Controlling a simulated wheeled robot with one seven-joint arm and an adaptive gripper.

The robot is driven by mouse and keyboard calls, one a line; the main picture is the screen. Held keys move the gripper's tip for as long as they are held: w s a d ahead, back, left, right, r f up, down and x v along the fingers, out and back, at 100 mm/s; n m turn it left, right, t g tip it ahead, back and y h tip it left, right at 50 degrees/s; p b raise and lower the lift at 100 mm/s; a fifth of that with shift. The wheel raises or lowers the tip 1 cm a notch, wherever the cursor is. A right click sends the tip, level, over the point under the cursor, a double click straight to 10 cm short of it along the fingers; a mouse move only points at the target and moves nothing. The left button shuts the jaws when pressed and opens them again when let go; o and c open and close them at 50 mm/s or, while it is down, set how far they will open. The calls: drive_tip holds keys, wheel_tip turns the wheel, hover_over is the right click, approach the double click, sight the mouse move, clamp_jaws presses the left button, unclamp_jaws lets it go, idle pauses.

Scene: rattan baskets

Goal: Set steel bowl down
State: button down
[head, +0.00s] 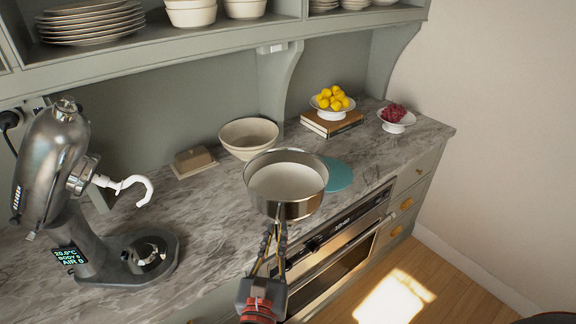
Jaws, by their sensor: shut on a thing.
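The steel bowl (297,209) has a shiny metal outside and a pale inside. It shows in the middle of the head view, upright, over the front part of the marble counter. My gripper (277,229) is at its near side, shut on its wall or rim. The gripper's body is below the bowl in the picture. The gap between the bowl's underside and the counter is hidden, so I cannot tell whether they touch. The exact grip contact is small and partly hidden.
A teal round mat (340,174) lies right of the bowl, partly covered. A cream bowl (248,134) and a butter dish (193,161) stand behind. A stand mixer (55,170) is left. Lemons (331,98) and red fruit (393,112) sit far right. Marble counter (215,215) is clear left.

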drive_tip(key=w+a+f+b, duration=0.6)
drive_tip(key=w+a+f, duration=0.2)
drive_tip(key=w+f, duration=0.3)
drive_tip(key=shift+w+f+b, duration=0.2)
drive_tip(key=shift+f+b, duration=0.2)
drive_tip(key=shift+f, duration=0.5)
drive_tip(key=c, duration=2)
unclamp_jaws()
drive_tip(key=shift+f, duration=0.1)
drive_tip(key=shift+o, duration=0.8)
drive_tip(key=p+v, duration=0.2)
drive_tip(key=v, duration=1)
drive_tip(key=shift+p, duration=0.4)
